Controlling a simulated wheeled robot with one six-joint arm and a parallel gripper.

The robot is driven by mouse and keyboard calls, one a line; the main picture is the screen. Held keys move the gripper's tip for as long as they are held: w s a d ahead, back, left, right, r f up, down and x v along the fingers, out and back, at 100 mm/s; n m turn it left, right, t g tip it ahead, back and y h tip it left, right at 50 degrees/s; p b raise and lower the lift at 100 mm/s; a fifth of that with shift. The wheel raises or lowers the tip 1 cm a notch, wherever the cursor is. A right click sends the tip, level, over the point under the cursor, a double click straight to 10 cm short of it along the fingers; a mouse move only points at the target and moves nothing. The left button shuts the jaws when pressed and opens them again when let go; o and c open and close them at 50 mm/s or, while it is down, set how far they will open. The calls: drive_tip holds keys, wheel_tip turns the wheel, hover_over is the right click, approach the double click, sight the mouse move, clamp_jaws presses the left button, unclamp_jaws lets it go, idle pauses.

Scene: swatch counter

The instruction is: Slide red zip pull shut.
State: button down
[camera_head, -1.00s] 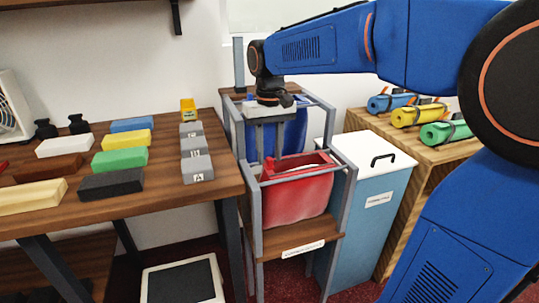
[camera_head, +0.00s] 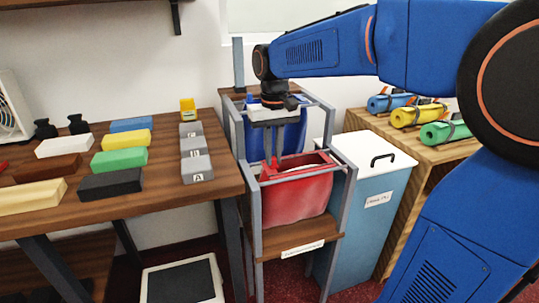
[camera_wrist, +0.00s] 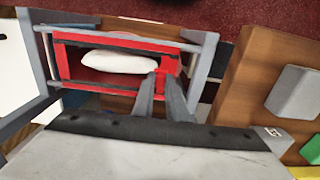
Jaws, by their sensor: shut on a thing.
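The red bag (camera_head: 297,194) hangs in a grey metal frame, with its top open. In the wrist view, its red rim (camera_wrist: 66,62) surrounds a long opening with a white, rounded item (camera_wrist: 119,62) inside. My gripper (camera_head: 274,156) points down over the bag's left back corner. In the wrist view, my gripper (camera_wrist: 163,78) has its fingertips at one end of the opening, shut on the small red zip pull (camera_wrist: 168,66). The fingers hide most of the pull.
A blue bag (camera_head: 290,140) hangs behind the red one. Frame rails (camera_head: 342,168) stand close around both bags. A lidded blue bin (camera_head: 370,215) is to the right. The wooden counter (camera_head: 140,205) with colored blocks is to the left. Rolled mats (camera_head: 445,132) lie on the right shelf.

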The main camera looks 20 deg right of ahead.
drive_tip(key=d, duration=1.6)
drive_tip(key=shift+d, duration=0.4)
drive_tip(key=c, duration=1.8)
unclamp_jaws()
drive_tip(key=shift+d, duration=0.2)
drive_tip(key=shift+o, duration=0.2)
wheel_tip(320, 180, up, 17)
drive_tip(key=shift+r, duration=0.2)
drive_tip(key=s+a+f+t, duration=0.2)
drive_tip(key=s+a+f, duration=0.3)
drive_tip(key=s+f, duration=0.7)
drive_tip(key=s+a+f+t, duration=0.2)
drive_tip(key=s+a+f, duration=0.4)
drive_tip(key=s+f, duration=0.5)
wheel_tip(320, 180, down, 3)
drive_tip(key=shift+s+a+r+t, duration=0.1)
drive_tip(key=shift+s+a+t, duration=0.1)
drive_tip(key=shift+s+t, duration=0.2)
